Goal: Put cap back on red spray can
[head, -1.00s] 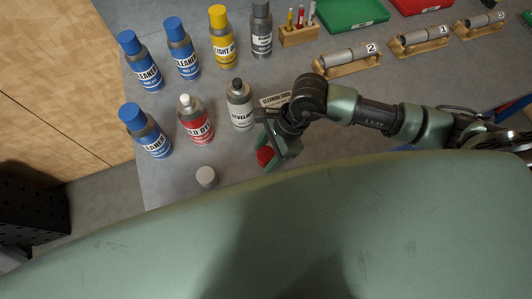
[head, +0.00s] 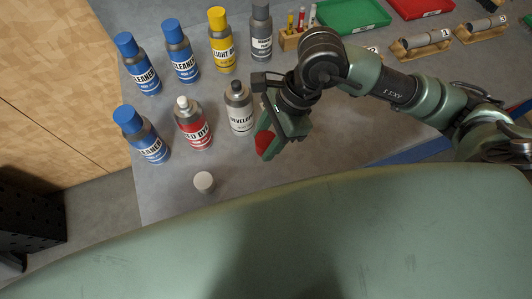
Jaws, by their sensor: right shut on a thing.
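The red spray can (head: 193,126), labelled red dye, stands upright on the grey table, its white nozzle top bare. My right gripper (head: 264,142) is shut on a red cap (head: 264,143), which shows partly between the fingers. The gripper is to the right of the red can, just below and right of the developer can, and appears raised above the table. My left gripper is not in view.
The developer can (head: 238,112) stands between the red can and my gripper. Blue cleaner cans (head: 150,140) stand to the left. A loose whitish cap (head: 204,182) lies in front of the red can. A yellow can (head: 222,45) stands behind.

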